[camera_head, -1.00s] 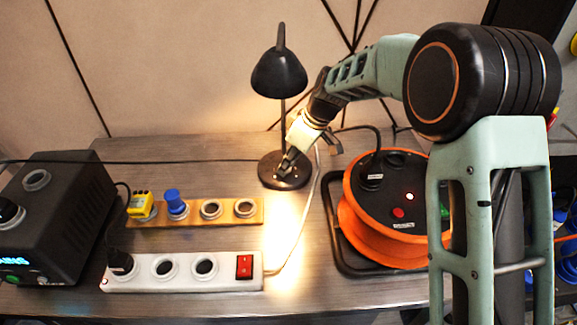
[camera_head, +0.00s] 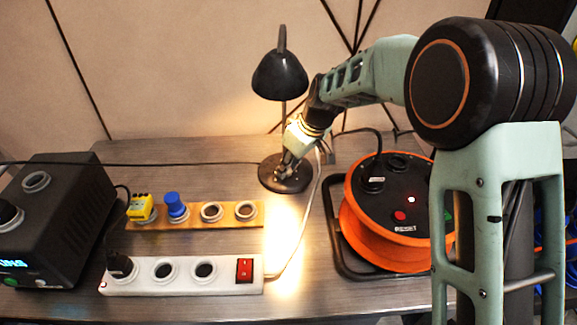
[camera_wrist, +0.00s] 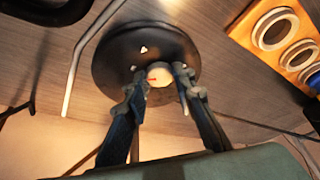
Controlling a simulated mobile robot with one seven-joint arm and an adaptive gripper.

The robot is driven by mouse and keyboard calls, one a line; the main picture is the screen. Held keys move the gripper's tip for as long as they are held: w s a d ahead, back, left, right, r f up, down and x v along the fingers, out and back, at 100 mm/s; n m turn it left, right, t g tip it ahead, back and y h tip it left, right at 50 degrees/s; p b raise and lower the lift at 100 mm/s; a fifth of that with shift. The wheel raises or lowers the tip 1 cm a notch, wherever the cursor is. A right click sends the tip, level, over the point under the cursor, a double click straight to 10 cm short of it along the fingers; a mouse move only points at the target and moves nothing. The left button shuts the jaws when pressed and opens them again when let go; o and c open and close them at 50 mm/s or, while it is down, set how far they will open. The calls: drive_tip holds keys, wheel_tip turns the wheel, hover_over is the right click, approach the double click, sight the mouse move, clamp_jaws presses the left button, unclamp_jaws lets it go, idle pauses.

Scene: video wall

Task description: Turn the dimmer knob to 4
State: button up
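The black desk lamp (camera_head: 280,75) stands at the back of the table and is lit. The dimmer knob (camera_wrist: 160,75), a small pale disc with a reddish mark, sits on its round black base (camera_wrist: 112,62); small white marks show on the base around it. In the wrist view my gripper (camera_wrist: 160,74) has its two fingers apart, one on each side of the knob, seemingly with narrow gaps; I cannot tell how far above the base the tips are. In the head view my gripper (camera_head: 285,170) comes down over the lamp base and hides the knob.
An orange cable reel (camera_head: 365,232) stands right of the lamp. A white power strip (camera_head: 215,287), a wooden socket board (camera_head: 228,222) with yellow and blue plugs, and a black box (camera_head: 55,215) stand left. A cable passes beside the lamp base.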

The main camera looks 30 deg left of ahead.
drive_tip(key=o, duration=0.4)
drive_tip(key=v, duration=0.7)
drive_tip(key=shift+d+r, duration=0.1)
drive_tip(key=shift+r, duration=0.2)
